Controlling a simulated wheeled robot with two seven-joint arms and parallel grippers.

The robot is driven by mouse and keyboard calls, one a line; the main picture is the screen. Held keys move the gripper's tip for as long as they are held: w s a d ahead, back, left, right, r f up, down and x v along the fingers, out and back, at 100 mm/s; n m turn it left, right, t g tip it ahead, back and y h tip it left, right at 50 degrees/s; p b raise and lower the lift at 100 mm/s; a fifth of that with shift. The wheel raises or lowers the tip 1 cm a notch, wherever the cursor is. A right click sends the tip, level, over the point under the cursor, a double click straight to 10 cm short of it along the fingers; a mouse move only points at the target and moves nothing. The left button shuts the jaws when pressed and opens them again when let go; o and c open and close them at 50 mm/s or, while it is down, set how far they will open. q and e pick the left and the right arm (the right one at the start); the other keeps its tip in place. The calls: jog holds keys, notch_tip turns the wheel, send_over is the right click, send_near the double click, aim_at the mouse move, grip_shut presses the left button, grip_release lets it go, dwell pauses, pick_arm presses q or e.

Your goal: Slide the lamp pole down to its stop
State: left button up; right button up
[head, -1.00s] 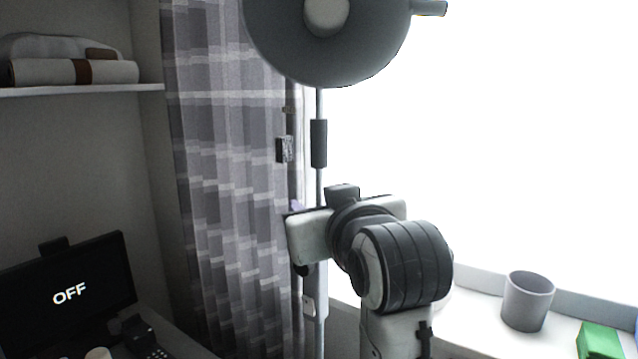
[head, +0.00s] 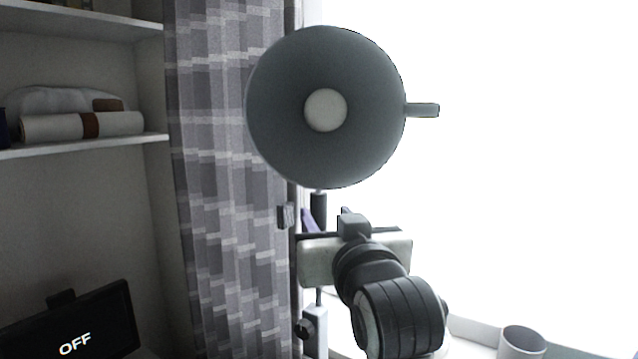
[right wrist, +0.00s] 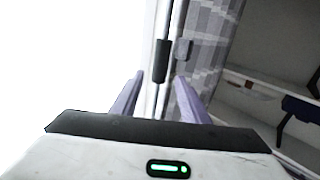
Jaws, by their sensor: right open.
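The lamp has a round grey shade (head: 285,130) with a pale bulb (head: 325,110) facing me and a short handle at its right. Behind and below the shade runs the thin pole, with a dark sleeve (head: 318,207) on it, partly covered by the shade. Lower down, a dark knob (head: 305,329) sits on the wider tube. My right gripper (head: 326,217) is open at the pole, below the shade. In the right wrist view, the pole and sleeve (right wrist: 161,61) show between the two purple fingers (right wrist: 157,97), with space on both sides. My left gripper is out of view.
A plaid curtain (head: 222,180) hangs left of the pole, with a small grey block (head: 286,216) near its edge. Shelves (head: 90,145) and a screen reading OFF (head: 100,315) are at the left. A grey cup (head: 522,342) stands on the window sill at lower right.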

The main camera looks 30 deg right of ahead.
aim_at(320, 209)
jog(key=x, duration=0.7)
jog(key=shift+f, duration=0.1)
grip_shut()
